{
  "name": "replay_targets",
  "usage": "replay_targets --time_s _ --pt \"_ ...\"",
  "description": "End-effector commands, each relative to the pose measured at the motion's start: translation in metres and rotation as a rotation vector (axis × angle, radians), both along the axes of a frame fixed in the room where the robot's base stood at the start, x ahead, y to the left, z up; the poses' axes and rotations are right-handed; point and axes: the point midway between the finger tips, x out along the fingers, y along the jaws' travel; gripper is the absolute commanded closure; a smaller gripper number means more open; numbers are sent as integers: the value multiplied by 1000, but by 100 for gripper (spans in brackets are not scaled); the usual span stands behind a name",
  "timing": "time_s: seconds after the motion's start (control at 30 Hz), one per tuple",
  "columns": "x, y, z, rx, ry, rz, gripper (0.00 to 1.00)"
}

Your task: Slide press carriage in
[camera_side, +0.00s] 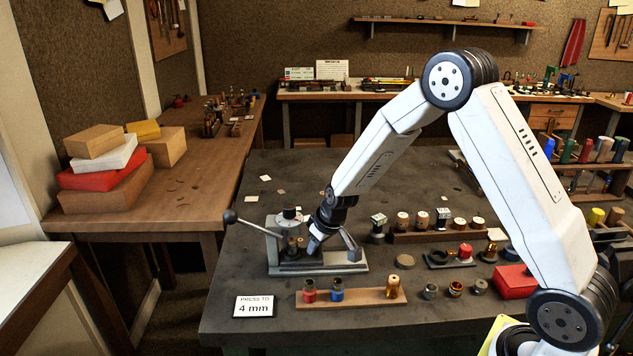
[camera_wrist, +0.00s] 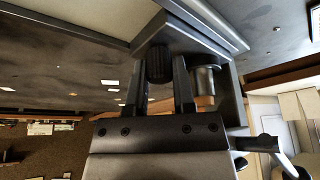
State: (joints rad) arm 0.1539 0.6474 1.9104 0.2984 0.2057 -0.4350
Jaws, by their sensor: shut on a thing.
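The grey press stands on the dark workbench in the side view, with a long base (camera_side: 325,269) and a ball-ended lever (camera_side: 258,227) reaching up to the left. My gripper (camera_side: 315,246) is low over the base, right of the press column. In the wrist view its two dark fingers (camera_wrist: 160,72) stand on either side of a black ridged knob (camera_wrist: 158,58) and are shut on it. The knob sits against a grey plate-like part of the press (camera_wrist: 205,38). A grey and copper-coloured cylinder (camera_wrist: 206,88) is just right of the right finger. My gripper hides much of the carriage area in the side view.
A sign reading "PRESS TO 4 mm" (camera_side: 254,306) lies in front of the press. A wooden strip (camera_side: 365,299) with red, blue and brass pieces is close in front. A rack of small parts (camera_side: 430,236) is to the right.

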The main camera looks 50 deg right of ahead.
Motion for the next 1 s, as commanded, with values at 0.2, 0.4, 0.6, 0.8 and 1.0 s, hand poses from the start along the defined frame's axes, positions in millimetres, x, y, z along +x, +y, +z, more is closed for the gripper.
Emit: replay_targets --time_s 0.2,0.4,0.6,0.8,1.0 --pt "6 6 0 -1 -3 1 100" --pt "7 7 1 -1 -6 3 100" --pt "6 6 1 -2 -5 1 33" --pt "5 5 0 -1 -3 1 33" --pt "4 5 4 -1 -3 1 33"
